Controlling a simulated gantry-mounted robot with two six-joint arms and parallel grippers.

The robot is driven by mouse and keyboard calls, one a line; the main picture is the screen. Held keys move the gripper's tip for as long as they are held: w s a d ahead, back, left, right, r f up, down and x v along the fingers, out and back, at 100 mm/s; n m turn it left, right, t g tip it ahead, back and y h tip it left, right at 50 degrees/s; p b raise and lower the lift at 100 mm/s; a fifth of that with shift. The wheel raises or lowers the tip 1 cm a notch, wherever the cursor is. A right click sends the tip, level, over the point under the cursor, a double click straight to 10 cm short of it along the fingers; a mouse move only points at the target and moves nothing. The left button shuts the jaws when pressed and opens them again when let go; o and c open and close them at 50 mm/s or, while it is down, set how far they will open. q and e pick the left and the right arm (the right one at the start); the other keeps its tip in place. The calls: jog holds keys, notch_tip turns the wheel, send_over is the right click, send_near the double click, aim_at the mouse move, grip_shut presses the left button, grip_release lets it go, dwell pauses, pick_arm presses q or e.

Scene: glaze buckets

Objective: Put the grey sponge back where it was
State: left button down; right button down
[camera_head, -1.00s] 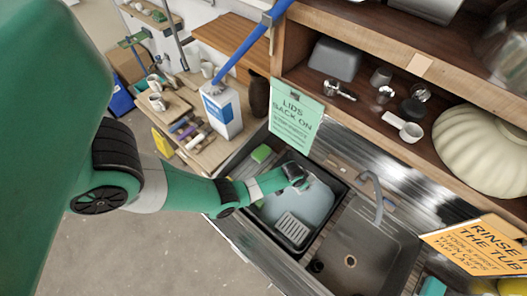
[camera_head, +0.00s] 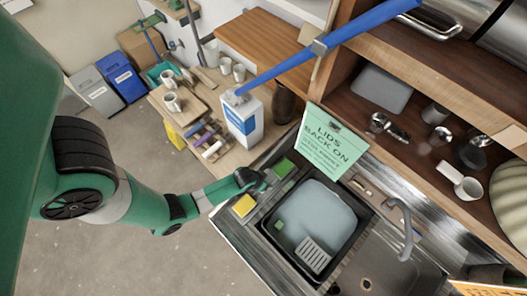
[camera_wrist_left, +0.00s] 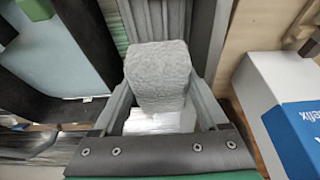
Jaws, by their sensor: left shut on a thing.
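The grey sponge (camera_wrist_left: 158,72) is a rough, pale block held between the two fingers of my left gripper in the left wrist view. My left gripper (camera_head: 262,181) is shut on it above the ribbed strip left of the black tub (camera_head: 345,260). In the head view the sponge is mostly hidden by the gripper. I cannot tell whether the sponge touches the surface below. A green sponge (camera_head: 284,167) lies just beyond the gripper, and a yellow sponge (camera_head: 243,205) lies on the near side. My right gripper is not in view.
The tub holds pale water, a white grate (camera_head: 313,255) and a small green piece (camera_head: 279,225). A white and blue container (camera_head: 243,120) stands behind the gripper. A green sign (camera_head: 331,138) stands at the tub's back edge. A tap (camera_head: 404,225) is at the right.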

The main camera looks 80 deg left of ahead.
pick_arm(q)
notch_tip(320, 180, down, 5)
jog(key=b, duration=0.4)
jog(key=shift+r, duration=0.15)
notch_tip(320, 180, down, 3)
jog(key=shift+f+b, duration=0.2)
jog(key=shift+b, duration=0.95)
jog(key=shift+r, duration=0.15)
jog(key=shift+c, duration=1.8)
grip_release()
jog(key=shift+f, duration=0.2)
jog(key=o, duration=0.4)
jog(key=shift+a, duration=0.1)
jog(key=shift+c, duration=0.2)
